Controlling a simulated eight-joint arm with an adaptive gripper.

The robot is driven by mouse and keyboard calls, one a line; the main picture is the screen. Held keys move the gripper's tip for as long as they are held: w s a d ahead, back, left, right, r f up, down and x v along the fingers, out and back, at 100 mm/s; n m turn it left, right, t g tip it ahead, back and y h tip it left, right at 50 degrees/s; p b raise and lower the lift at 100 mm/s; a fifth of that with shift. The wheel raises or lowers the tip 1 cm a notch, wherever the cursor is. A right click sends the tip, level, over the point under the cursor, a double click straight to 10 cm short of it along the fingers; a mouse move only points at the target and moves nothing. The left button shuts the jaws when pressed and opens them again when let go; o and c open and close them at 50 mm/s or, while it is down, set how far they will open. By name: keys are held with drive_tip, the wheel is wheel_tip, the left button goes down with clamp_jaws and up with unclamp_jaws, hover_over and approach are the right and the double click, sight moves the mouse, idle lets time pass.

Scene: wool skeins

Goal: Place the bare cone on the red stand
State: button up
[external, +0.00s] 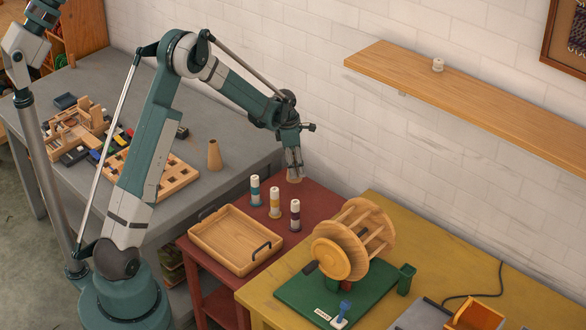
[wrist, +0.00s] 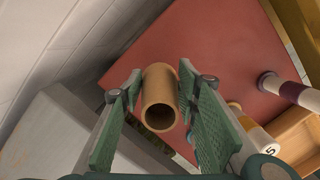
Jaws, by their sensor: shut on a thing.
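My gripper (external: 293,165) is shut on a bare tan cone (external: 294,178), which sticks out below the fingertips over the far end of the red stand (external: 325,200). In the wrist view the cone (wrist: 159,100) sits between the two green finger pads (wrist: 160,84), its round hollow opening facing the camera. The red stand's top (wrist: 215,50) shows behind it. I cannot tell whether the cone's base touches the stand. Another bare tan cone (external: 214,155) stands upright on the grey table.
Several banded spools, including a purple one (external: 295,214), stand on the red stand beside a wooden tray (external: 237,240). A wooden winder (external: 355,240) is on the yellow table at right. A white wall (external: 330,115) rises close behind my gripper.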

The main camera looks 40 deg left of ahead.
drive_tip(key=shift+f, duration=0.1)
drive_tip(key=shift+f+b, duration=0.4)
drive_tip(key=shift+f, duration=1.35)
drive_tip(key=shift+f, duration=0.15)
drive_tip(key=o, duration=0.8)
drive_tip(key=shift+c, duration=0.2)
drive_tip(key=r, duration=0.4)
drive_tip(key=s+r+p, duration=0.1)
drive_tip(key=r, duration=0.3)
drive_tip(key=a+r+p, duration=0.1)
drive_tip(key=r, duration=0.3)
drive_tip(key=shift+s+a+r, duration=0.1)
drive_tip(key=shift+s, duration=0.05)
